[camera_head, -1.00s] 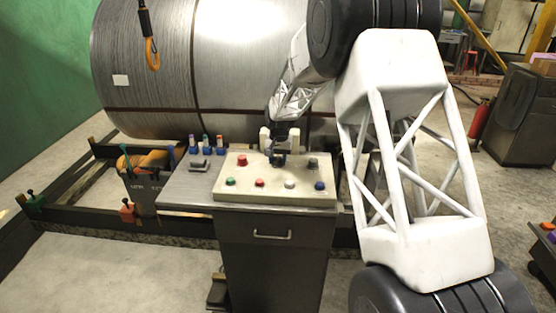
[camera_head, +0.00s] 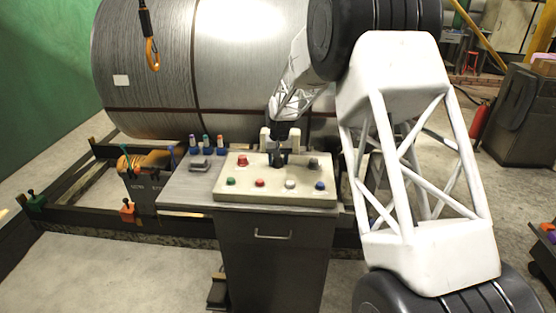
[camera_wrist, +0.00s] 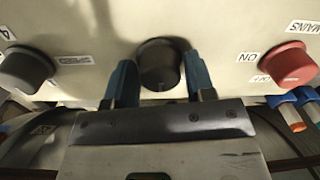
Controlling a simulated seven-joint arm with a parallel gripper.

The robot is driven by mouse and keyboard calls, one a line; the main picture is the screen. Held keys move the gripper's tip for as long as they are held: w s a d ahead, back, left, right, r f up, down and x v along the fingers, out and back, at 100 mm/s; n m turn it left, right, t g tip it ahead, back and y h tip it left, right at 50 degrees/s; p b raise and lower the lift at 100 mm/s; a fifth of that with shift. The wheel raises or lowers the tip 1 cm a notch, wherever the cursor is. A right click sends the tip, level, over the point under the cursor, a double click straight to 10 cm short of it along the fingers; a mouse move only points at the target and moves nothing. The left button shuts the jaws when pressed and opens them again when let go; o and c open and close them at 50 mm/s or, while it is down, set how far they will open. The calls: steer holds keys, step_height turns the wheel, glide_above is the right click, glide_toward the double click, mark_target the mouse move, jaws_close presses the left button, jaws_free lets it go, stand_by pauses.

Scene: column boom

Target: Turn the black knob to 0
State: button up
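The black knob (camera_wrist: 160,66) sits on the cream control panel (camera_head: 231,183), in the middle of the back row. In the wrist view my gripper (camera_wrist: 161,76) has one blue finger on each side of it. In the head view my gripper (camera_head: 278,161) is down at the panel and mostly hides the knob. A pale label lies to the knob's left in the wrist view. I cannot read a 0 mark or the knob's setting.
A red knob (camera_wrist: 290,64) marked MAINS and a dark grey knob (camera_wrist: 25,69) flank the black one. Green, red, white and blue buttons line the panel's front.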

steer(key=shift+o, duration=1.1)
steer(key=shift+d+r, duration=0.15)
steer(key=shift+r, duration=3.75)
